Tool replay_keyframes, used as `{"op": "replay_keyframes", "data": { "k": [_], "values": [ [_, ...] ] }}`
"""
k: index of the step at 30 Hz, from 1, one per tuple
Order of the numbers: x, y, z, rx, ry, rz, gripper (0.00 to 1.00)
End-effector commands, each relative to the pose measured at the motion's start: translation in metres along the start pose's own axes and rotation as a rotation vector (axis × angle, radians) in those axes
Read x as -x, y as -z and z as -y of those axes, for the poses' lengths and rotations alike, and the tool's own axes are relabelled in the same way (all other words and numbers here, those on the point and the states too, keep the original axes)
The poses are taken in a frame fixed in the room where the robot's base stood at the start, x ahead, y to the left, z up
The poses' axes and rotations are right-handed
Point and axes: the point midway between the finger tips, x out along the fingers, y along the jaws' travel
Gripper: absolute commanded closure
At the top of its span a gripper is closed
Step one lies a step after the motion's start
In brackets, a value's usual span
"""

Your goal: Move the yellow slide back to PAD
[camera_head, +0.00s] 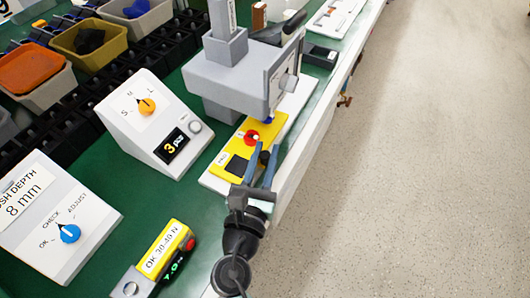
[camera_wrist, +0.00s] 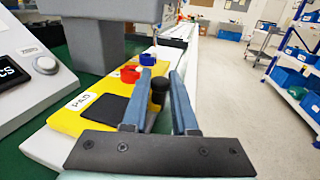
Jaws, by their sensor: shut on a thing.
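The yellow slide (camera_head: 237,143) lies on the white base of the grey press (camera_head: 222,78). It carries a black square pad (camera_head: 238,165) beside a label reading PAD at the near end, a red round piece (camera_head: 251,137) further along, and a blue piece (camera_head: 267,120) near the press head. A black knob (camera_wrist: 159,88) stands at the slide's right side. My gripper (camera_head: 264,159) is shut on this knob, with a blue-grey finger on either side. In the wrist view the slide (camera_wrist: 72,122) runs away from my gripper, its near end partly hidden.
A yellow gauge (camera_head: 165,248) lies near my arm. Bins line the back left; open floor (camera_head: 430,150) lies right of the bench.

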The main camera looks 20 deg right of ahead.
Motion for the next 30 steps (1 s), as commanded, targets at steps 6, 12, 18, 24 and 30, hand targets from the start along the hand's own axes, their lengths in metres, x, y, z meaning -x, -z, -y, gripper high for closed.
{"op": "replay_keyframes", "data": {
  "k": [6, 12, 18, 24, 30],
  "values": [
    [0.000, 0.001, 0.000, 0.000, 0.000, -0.001, 1.00],
    [0.000, 0.001, 0.000, 0.000, 0.000, -0.001, 1.00],
    [-0.006, -0.001, 0.001, 0.001, 0.001, 0.000, 1.00],
    [-0.052, -0.003, 0.014, 0.002, 0.004, 0.002, 1.00],
    [-0.103, -0.001, 0.027, 0.000, 0.003, 0.001, 1.00]
  ]
}}
